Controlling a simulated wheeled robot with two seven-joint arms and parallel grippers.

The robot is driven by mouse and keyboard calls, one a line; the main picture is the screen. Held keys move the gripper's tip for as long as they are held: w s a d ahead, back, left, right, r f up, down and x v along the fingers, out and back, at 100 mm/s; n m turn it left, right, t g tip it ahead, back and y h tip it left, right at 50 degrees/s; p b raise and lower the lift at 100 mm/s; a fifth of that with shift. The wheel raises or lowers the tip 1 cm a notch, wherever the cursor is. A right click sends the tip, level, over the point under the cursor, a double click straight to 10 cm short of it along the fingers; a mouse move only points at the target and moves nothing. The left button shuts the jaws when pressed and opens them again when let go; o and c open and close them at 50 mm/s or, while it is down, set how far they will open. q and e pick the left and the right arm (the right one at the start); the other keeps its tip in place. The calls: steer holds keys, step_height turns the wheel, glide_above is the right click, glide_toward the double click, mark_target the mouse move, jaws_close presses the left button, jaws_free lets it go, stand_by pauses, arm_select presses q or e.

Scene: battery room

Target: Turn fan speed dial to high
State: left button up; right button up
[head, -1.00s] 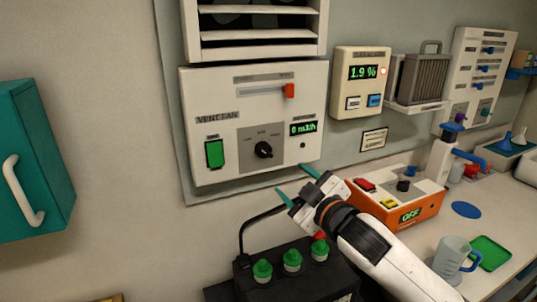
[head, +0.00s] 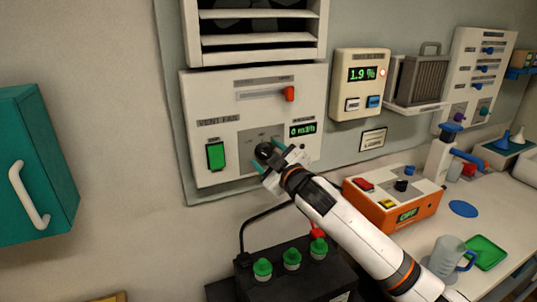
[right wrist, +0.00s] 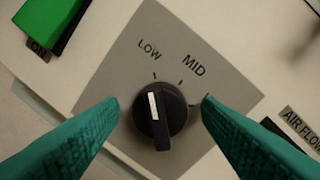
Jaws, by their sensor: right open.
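The black fan speed dial (right wrist: 160,115) sits on a grey plate of the white vent fan panel (head: 215,88). In the right wrist view its white mark points up and slightly left, toward the LOW tick; the MID label is to its right, and the HIGH label is not visible. My right gripper (right wrist: 161,101) is open, with one teal finger on each side of the dial and small gaps visible. In the head view the right gripper (head: 268,164) is at the panel and partly covers the dial plate. My left gripper is not in view.
The panel has a green switch (head: 215,156), a red-handled slider (head: 290,93) and a display (head: 302,130) reading 0 m3/h. Below is a black battery (head: 300,285) with green caps. An orange box (head: 400,215) stands on the bench. A teal cabinet (head: 40,125) hangs left.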

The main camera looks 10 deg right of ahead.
steer(key=c, duration=1)
steer(key=shift+m, duration=0.3)
steer(key=m, duration=0.3)
steer(key=shift+m+p, duration=0.3)
steer(key=shift+p, duration=0.1)
steer(key=m+p, duration=0.1)
steer(key=m, duration=0.2)
steer(key=shift+m+t, duration=0.3)
steer(key=shift+m, duration=0.1)
steer(key=m+p, duration=0.1)
steer(key=m, duration=0.2)
steer(key=m+p, duration=0.2)
steer(key=m, duration=0.1)
steer(key=shift+a+m+t+h+p, duration=0.1)
steer(key=shift+m+t+h+p, duration=0.2)
steer(key=shift+h, duration=0.1)
steer(key=m+h+p, duration=0.1)
steer(key=m+p, duration=0.2)
steer(key=m, duration=0.3)
steer(key=shift+f+m, duration=0.1)
steer(key=shift+m, duration=0.3)
